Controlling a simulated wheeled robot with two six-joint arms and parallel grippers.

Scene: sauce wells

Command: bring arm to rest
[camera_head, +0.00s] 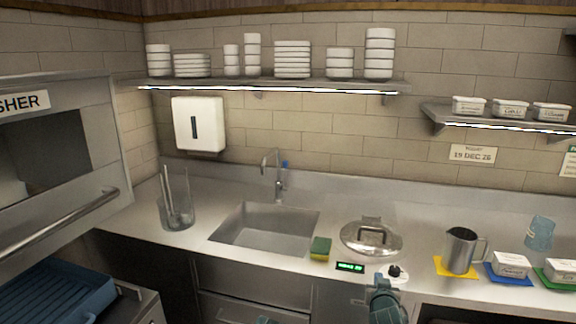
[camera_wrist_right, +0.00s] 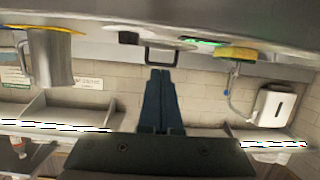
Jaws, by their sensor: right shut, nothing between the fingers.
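My right gripper (camera_head: 383,282) is at the lower right of the head view, in front of the counter's front edge. In the right wrist view its two dark blue fingers (camera_wrist_right: 161,76) lie together, with nothing between them. A small teal part of my own body (camera_head: 266,320) shows at the bottom edge of the head view. It may belong to my left arm, and no left fingers can be made out.
The counter holds a sink (camera_head: 265,228), a sponge (camera_head: 320,248), a lidded round pan (camera_head: 371,236) and a metal jug (camera_head: 459,250) on a yellow mat. White tubs (camera_head: 511,264) stand further right. A glass utensil holder (camera_head: 177,213) is left.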

